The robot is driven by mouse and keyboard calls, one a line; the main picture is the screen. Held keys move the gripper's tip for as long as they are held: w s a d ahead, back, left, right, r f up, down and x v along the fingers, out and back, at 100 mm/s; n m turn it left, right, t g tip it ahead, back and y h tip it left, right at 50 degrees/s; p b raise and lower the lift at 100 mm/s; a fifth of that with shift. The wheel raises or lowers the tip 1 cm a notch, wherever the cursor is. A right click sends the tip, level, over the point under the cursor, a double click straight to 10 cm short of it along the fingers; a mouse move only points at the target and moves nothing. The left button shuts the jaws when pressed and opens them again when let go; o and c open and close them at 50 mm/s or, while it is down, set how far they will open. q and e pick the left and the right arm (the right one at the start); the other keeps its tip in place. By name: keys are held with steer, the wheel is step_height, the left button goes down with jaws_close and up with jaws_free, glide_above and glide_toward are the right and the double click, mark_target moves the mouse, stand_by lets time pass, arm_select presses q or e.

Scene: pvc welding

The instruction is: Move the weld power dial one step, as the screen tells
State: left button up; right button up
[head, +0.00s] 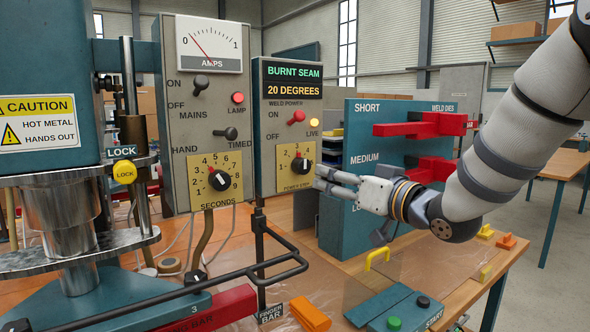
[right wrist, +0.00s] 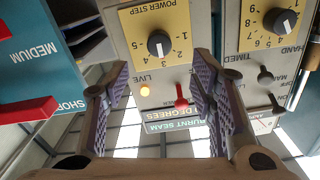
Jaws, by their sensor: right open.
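The weld power dial (head: 301,165) is a dark knob with a white mark on a yellow "POWER STEP" plate numbered 1 to 5. Its mark appears to point up, near 3. The screen (head: 294,82) above reads "BURNT SEAM" in green and "20 DEGREES" in amber. My right gripper (head: 318,178) is open at the dial's right, its fingers pointing at the panel. In the right wrist view, upside down, the knob (right wrist: 159,44) shows beyond and between the two open fingertips (right wrist: 162,72), apart from them. My left gripper is out of view.
A red weld power switch (head: 296,117) and lit LIVE lamp (head: 314,122) sit above the dial. The seconds dial (head: 218,180) is on the left box. A teal rack (head: 355,150) with red bars stands close to my right gripper. A black rail (head: 200,285) crosses in front.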

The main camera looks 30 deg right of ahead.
mark_target(305, 169)
steer(key=w, duration=1)
steer(key=shift+w+a, duration=0.15)
steer(key=shift+a, duration=0.25)
steer(key=c, duration=1.1)
